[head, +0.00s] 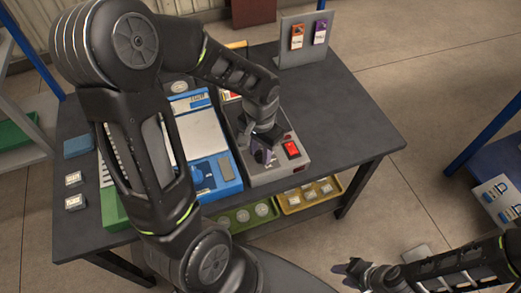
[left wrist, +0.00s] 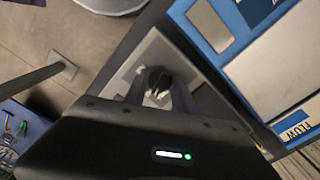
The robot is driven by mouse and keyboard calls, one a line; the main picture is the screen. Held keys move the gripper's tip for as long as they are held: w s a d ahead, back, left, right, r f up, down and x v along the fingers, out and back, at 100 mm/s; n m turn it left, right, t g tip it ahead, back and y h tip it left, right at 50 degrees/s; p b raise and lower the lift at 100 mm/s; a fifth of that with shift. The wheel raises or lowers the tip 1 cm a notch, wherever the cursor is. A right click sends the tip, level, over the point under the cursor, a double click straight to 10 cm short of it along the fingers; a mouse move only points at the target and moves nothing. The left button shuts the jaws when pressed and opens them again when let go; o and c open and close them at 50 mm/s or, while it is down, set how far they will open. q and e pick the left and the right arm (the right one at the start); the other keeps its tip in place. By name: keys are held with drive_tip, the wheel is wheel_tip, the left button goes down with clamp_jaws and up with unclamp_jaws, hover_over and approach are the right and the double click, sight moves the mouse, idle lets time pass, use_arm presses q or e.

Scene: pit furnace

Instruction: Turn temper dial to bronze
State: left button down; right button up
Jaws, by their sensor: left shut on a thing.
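The grey control box (head: 270,172) stands on the dark table, with a red rocker switch (head: 291,149) on its top. My left gripper (head: 262,155) reaches down onto the box's top, just left of the red switch. In the left wrist view a small dark temper dial (left wrist: 158,79) sits between the fingers of my left gripper (left wrist: 158,95), which are shut on it. In the head view the gripper hides the dial, and I cannot read its markings or setting. My right gripper (head: 352,271) is off the table at the lower right, empty; its finger gap is unclear.
A blue-and-white case (head: 226,172) lies directly left of the box. An upright grey panel (head: 290,58) with orange and purple tags stands at the back. Green and yellow trays (head: 330,194) sit below the front edge. The table's right side is clear.

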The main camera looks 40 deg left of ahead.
sight(260, 153)
use_arm(q)
drive_tip(key=shift+m, duration=0.5)
drive_tip(key=shift+w, duration=0.1)
drive_tip(key=c, duration=1)
unclamp_jaws()
drive_tip(key=shift+c, duration=0.2)
wheel_tip(260, 153, up, 8)
drive_tip(key=shift+f, duration=0.1)
